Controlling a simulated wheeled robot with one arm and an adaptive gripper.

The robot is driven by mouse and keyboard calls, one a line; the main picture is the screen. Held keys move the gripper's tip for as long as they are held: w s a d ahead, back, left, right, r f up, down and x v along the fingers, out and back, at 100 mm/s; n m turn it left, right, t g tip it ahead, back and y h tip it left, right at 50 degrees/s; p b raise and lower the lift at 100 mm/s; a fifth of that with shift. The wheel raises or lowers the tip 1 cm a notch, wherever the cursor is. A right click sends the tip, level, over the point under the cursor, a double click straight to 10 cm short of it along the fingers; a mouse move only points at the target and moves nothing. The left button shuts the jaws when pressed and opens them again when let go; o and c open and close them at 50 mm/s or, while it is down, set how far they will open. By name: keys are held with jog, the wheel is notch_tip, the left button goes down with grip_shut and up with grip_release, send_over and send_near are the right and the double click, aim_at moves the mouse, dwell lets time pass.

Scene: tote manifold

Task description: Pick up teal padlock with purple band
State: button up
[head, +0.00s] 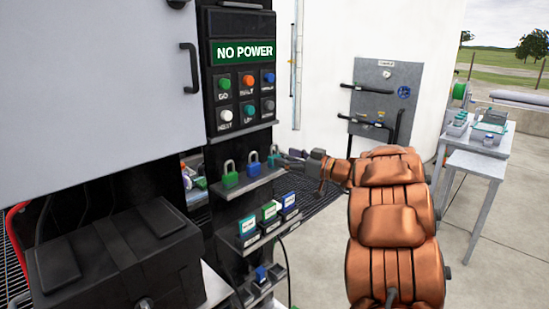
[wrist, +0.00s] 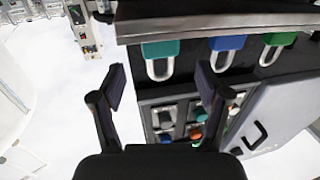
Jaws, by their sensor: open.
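The teal padlock (wrist: 160,50) hangs in view just past my fingertips in the wrist view, which looks upside down, with its silver shackle pointing down in that picture. In the head view the teal padlock (head: 274,161) is at the right end of a small shelf, partly hidden by my gripper (head: 289,159). I cannot make out a purple band on it. My gripper (wrist: 163,86) is open and empty, and the padlock lies roughly in line with the gap between the fingers.
A blue padlock (head: 253,165) and a green padlock (head: 229,174) stand beside it on the shelf (head: 245,184). Above is a button panel (head: 245,98) under a NO POWER sign (head: 244,52). Below, a lower shelf (head: 262,236) holds several small boxes. A grey table (head: 477,162) stands at the right.

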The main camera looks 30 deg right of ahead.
jog(key=shift+p+x, duration=1.1)
jog(key=shift+x, duration=1.15)
jog(key=shift+c, duration=0.3)
jog(key=c, duration=1.2)
jog(key=shift+c, duration=0.2)
jog(key=shift+r+b, duration=0.95)
jog(key=shift+r, duration=0.85)
jog(key=shift+s+a+b, duration=0.2)
jog(key=shift+s, duration=0.35)
jog(key=shift+s+a+b, duration=0.2)
jog(key=shift+s, duration=0.3)
jog(key=s+a+b, duration=0.1)
jog(key=s, duration=0.3)
jog(key=s+a+r+b, duration=0.1)
jog(key=s+a+b, duration=0.1)
jog(key=s, duration=0.2)
jog(key=s+a+b, duration=0.1)
jog(key=s+a, duration=0.1)
jog(key=s, duration=0.2)
jog(key=shift+s+a+r+b, duration=0.2)
jog(key=shift+s+r+b, duration=0.05)
jog(key=shift+s+b, duration=0.1)
